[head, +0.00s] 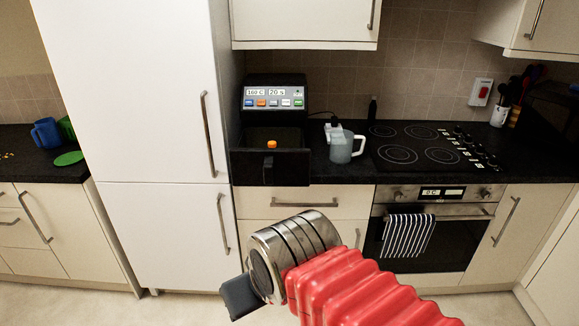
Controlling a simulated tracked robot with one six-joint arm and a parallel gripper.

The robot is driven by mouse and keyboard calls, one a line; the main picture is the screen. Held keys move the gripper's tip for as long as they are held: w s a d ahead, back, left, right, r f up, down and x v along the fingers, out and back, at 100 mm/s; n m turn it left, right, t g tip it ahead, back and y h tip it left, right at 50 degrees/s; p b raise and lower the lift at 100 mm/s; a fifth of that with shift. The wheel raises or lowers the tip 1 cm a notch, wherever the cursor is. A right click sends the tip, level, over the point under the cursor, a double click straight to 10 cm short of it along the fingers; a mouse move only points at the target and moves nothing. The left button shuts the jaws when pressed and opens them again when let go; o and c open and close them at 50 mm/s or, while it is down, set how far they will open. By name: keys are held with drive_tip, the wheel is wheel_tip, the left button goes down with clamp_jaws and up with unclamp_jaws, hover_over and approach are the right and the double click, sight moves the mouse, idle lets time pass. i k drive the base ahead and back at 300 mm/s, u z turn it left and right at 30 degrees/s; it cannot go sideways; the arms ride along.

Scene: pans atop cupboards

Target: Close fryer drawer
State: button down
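A black fryer (273,82) with a lit display and a row of coloured buttons stands on the dark counter, right of the tall white cabinet. Its drawer (292,168) is pulled out toward me, with a black handle on the front panel. A small orange item (272,144) shows at the open drawer. My gripper (240,297) is a dark shape at the end of my arm, low in the picture, in front of and well below the drawer. It is apart from the drawer. Its fingers cannot be made out, so its opening is unclear.
A grey mug-like jug (341,148) stands close to the drawer's right side. A black hob (415,146) lies further right, above an oven with a striped towel (406,235). The tall white cabinet (140,100) borders the fryer's left. The floor in front is clear.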

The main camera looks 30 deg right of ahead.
sight(252, 164)
drive_tip(key=i, duration=0.9)
drive_tip(key=u, duration=0.05)
